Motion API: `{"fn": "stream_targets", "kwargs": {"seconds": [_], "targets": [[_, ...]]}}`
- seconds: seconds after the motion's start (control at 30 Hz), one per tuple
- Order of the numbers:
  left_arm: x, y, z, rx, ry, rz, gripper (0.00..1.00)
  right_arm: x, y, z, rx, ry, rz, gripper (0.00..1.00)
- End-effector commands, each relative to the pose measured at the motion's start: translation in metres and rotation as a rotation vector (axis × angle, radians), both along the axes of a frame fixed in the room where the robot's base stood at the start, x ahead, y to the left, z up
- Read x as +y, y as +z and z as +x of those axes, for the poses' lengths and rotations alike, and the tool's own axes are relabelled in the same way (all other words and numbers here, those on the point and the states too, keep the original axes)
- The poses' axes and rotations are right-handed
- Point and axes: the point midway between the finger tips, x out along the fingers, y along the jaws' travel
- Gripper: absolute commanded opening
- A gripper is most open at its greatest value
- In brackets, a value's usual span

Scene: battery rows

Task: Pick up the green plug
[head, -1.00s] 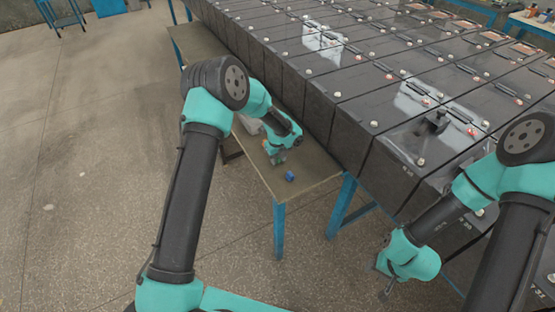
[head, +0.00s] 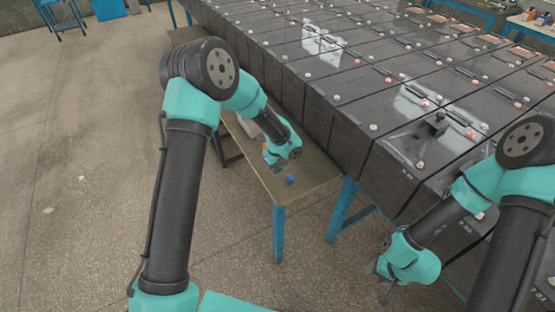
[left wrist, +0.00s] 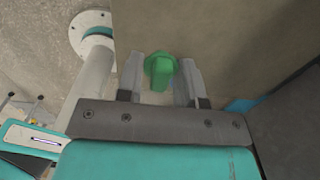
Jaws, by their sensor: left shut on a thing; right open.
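The green plug (left wrist: 160,68) sits between the two fingers of my left gripper (left wrist: 160,78) in the left wrist view, and the gripper is shut on it. In the head view my left gripper (head: 271,160) is over the near end of the narrow bench (head: 316,178). The plug is too small to make out clearly there. My right gripper (head: 379,281) is open and empty, low at the right, in front of the battery row and away from the bench.
A small blue plug (head: 289,180) lies on the bench close to my left gripper. A pale object (head: 245,127) on the bench is partly hidden by my left arm. Rows of black batteries (head: 350,95) fill the right side. The floor at left is clear.

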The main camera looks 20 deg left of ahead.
Motion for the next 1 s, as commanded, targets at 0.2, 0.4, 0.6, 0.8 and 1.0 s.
{"fn": "stream_targets", "kwargs": {"seconds": [0.2,0.4,0.6,0.8,1.0], "targets": [[-0.013,0.005,-0.047,0.002,-0.005,0.001,0.12,0.0,0.0,0.0,0.0,0.0,0.0,0.43],[-0.022,0.008,-0.077,0.001,-0.004,0.001,0.12,0.0,0.0,0.0,0.0,0.0,0.0,0.43],[-0.026,0.009,-0.089,0.0,-0.002,0.0,0.12,0.0,0.0,0.0,0.0,0.0,0.0,0.43],[-0.026,0.009,-0.09,0.0,-0.001,0.0,0.12,0.0,0.0,0.0,0.0,0.0,0.0,0.43],[-0.026,0.009,-0.09,0.0,-0.001,0.0,0.12,0.0,0.0,0.0,0.0,0.0,0.0,0.43]]}}
